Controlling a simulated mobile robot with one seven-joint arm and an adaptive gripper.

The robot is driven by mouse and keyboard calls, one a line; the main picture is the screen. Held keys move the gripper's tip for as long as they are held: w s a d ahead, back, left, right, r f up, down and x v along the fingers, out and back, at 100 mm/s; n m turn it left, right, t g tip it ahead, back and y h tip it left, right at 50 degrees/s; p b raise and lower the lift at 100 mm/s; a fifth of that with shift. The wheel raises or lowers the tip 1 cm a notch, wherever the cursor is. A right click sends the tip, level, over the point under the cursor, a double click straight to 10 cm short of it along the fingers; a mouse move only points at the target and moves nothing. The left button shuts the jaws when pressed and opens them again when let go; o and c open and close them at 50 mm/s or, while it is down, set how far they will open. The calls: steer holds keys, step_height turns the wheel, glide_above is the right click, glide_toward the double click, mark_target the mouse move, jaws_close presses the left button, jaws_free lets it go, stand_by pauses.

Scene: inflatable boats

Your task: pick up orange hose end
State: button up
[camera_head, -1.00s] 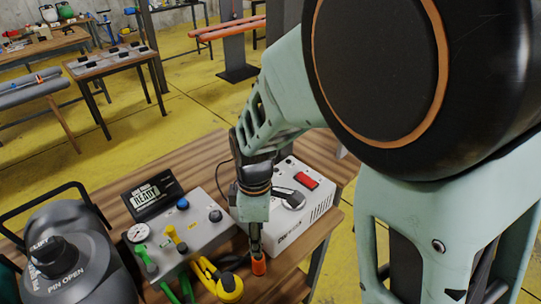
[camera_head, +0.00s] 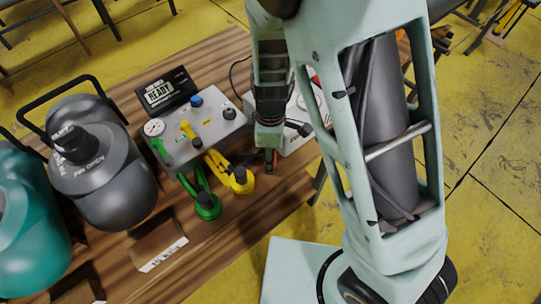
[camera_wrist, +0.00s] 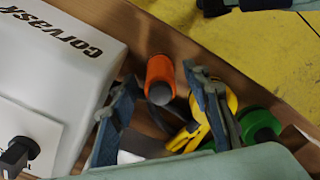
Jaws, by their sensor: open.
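The orange hose end (camera_wrist: 160,72) shows in the wrist view as an orange cylinder with a dark grey end, on the wooden bench (camera_head: 150,225). My gripper (camera_wrist: 160,82) is open, its two blue-grey fingers apart on either side of the hose end in that picture. I cannot tell how far the fingertips are above it or whether they touch it. In the head view my gripper (camera_head: 270,158) points down at the bench's right part, and its fingers mostly hide the hose end.
Yellow (camera_head: 241,180) and green (camera_head: 207,205) hose ends lie left of my gripper, below a grey valve panel (camera_head: 190,140). A white box (camera_head: 295,140) stands close on the right. Grey (camera_head: 105,185) and teal (camera_head: 25,220) tanks stand at left.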

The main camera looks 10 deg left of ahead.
steer(key=shift+c, duration=0.6)
jaws_close()
